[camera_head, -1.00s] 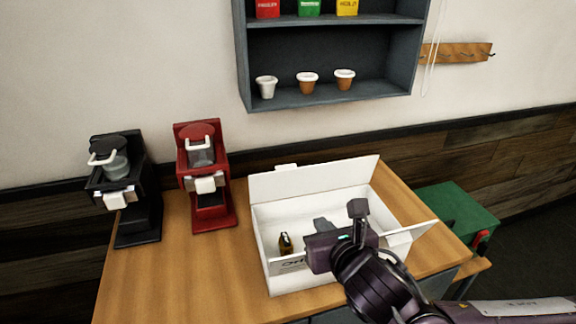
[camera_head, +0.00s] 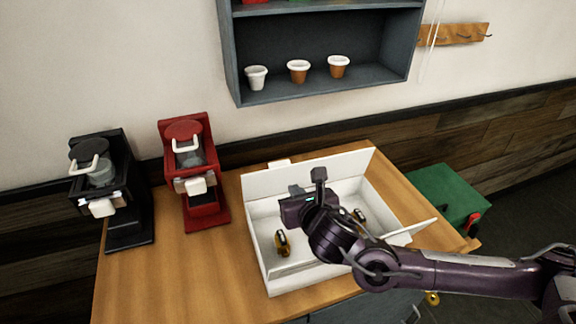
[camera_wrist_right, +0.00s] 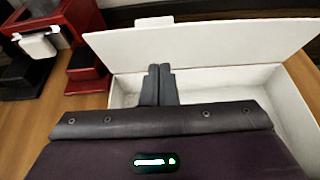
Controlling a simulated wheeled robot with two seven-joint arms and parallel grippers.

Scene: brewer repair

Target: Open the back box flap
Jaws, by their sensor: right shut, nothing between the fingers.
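The white box (camera_head: 268,276) stands on the wooden table, and its inside shows from above. Its back flap (camera_head: 310,172) stands up along the far edge; the flap (camera_wrist_right: 200,45) also shows in the right wrist view, rising behind my fingers. A right side flap (camera_head: 413,230) sticks outward. My right gripper (camera_head: 296,190) is over the box, near the inner side of the back flap. In the right wrist view its fingers (camera_wrist_right: 159,84) are together with nothing between them. I cannot tell whether they touch the flap. My left gripper is out of view.
Small gold-and-dark items (camera_head: 282,243) lie inside the box. A red brewer (camera_head: 192,175) and a black brewer (camera_head: 112,190) stand to the left. A wall shelf (camera_head: 320,60) with cups hangs above. A green box (camera_head: 447,194) is at right. The front-left tabletop is clear.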

